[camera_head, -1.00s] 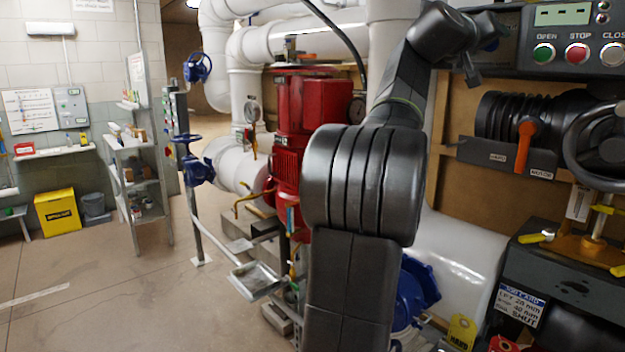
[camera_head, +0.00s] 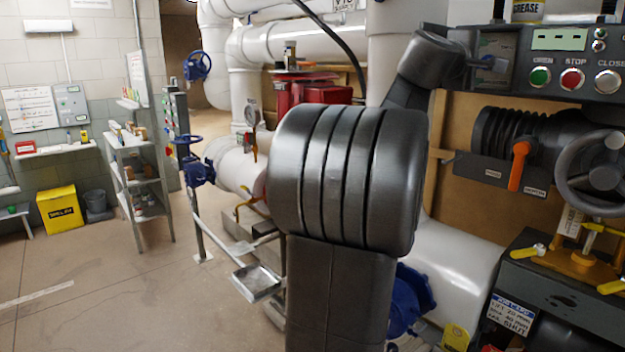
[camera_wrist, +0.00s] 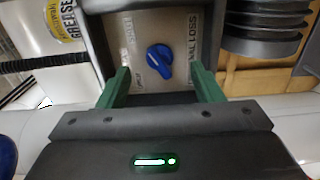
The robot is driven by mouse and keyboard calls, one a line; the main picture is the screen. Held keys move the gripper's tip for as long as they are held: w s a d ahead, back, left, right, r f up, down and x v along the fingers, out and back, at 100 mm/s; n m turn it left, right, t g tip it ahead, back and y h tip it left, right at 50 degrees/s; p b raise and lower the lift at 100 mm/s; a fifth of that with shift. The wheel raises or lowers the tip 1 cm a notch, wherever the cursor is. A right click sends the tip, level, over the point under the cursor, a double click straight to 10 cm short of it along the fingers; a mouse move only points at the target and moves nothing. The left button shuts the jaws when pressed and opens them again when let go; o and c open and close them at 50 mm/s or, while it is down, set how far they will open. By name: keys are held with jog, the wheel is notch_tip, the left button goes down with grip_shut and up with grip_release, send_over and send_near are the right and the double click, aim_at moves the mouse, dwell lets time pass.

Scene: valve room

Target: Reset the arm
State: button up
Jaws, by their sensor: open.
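My gripper (camera_wrist: 165,88) is open in the wrist view, with its two green fingers apart and nothing between them. Beyond the fingers is a grey panel (camera_wrist: 187,22) with a blue knob (camera_wrist: 159,60), which lies a little ahead of the gap. The word "LOSS" shows on the panel. In the head view my arm is folded up in the middle, and its end is at the left edge of the control box (camera_head: 548,76) with the green, red and grey buttons. The fingers themselves cannot be made out there.
Right of my arm are a lever with an orange handle (camera_head: 518,166), a grey handwheel (camera_head: 600,172) and a dark box with yellow clamps (camera_head: 555,285). White pipes (camera_head: 300,42) and a red pump part (camera_head: 325,92) stand behind. A grease can (camera_wrist: 66,18) is near the panel. Floor at left is open.

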jog(key=v, duration=0.4)
jog(key=shift+b, duration=0.35)
jog(key=shift+a+f, duration=0.1)
jog(key=shift+f, duration=0.05)
